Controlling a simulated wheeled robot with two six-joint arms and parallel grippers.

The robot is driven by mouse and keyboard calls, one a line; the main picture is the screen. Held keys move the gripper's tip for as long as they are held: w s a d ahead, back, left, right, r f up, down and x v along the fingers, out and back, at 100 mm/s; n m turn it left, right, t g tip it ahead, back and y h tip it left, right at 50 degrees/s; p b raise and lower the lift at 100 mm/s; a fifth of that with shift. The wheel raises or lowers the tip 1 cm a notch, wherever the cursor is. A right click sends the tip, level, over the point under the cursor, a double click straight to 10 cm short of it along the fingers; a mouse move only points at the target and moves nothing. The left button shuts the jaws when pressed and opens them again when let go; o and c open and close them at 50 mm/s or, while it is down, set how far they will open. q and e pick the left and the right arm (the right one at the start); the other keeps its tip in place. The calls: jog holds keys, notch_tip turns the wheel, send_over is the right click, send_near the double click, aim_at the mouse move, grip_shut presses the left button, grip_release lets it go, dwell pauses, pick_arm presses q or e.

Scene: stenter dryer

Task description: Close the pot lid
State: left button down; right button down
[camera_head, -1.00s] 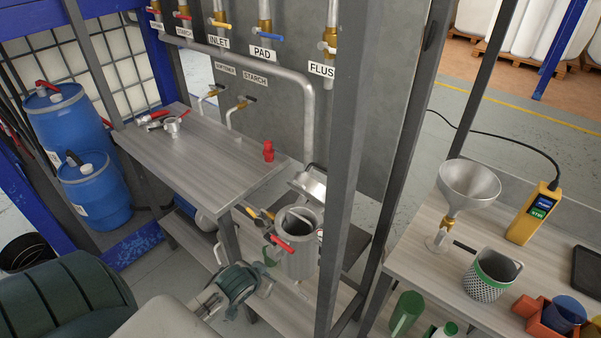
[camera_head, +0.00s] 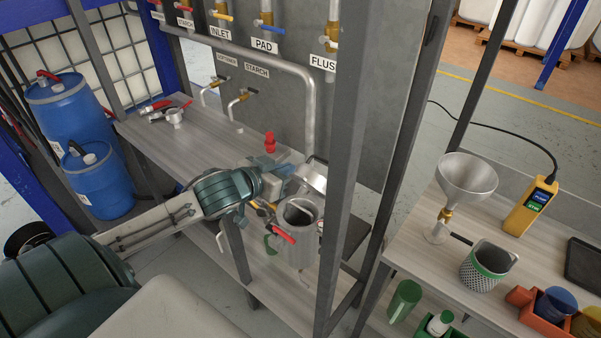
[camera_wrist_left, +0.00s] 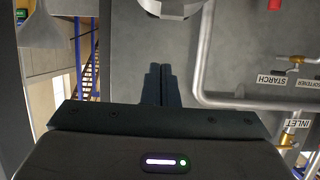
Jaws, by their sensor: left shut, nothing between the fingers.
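The metal pot (camera_head: 300,240) stands upright in the head view, with a red-handled valve (camera_head: 284,236) on its front. Its mouth is uncovered. The lid (camera_head: 311,178) is raised and tilted at the pot's back rim. My left gripper (camera_head: 290,168) is at the lid's upper left, above the pot; whether it touches the lid cannot be told. Its fingers (camera_wrist_left: 160,85) are together and empty in the wrist view. A pale grey metal part (camera_wrist_left: 172,8) at that view's top edge may be the lid. My right gripper is not in view.
A dark upright post (camera_head: 343,170) stands just right of the pot. A bench (camera_head: 190,142) behind my left arm carries a red fitting (camera_head: 270,142). Labelled pipes (camera_head: 250,52) run along the back panel. The right bench holds a funnel (camera_head: 467,180) and a perforated cup (camera_head: 485,268).

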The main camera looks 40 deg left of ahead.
aim_at(302, 177)
pick_arm(q)
jog(key=p+x, duration=0.3)
jog(key=x, duration=0.6)
jog(key=shift+w+r, duration=0.1)
jog(key=shift+w, duration=0.2)
jog(key=shift+f+p, duration=0.3)
jog(key=shift+p, duration=0.1)
jog(key=shift+s+f+p, duration=0.35)
jog(key=shift+s+p, duration=0.05)
jog(key=shift+s, duration=0.2)
jog(key=shift+s+f+p, duration=0.3)
jog(key=shift+s+p, duration=0.05)
jog(key=shift+s, duration=0.3)
jog(key=shift+s+a+f, duration=0.1)
jog(key=shift+s+f, duration=0.2)
jog(key=shift+f, duration=0.05)
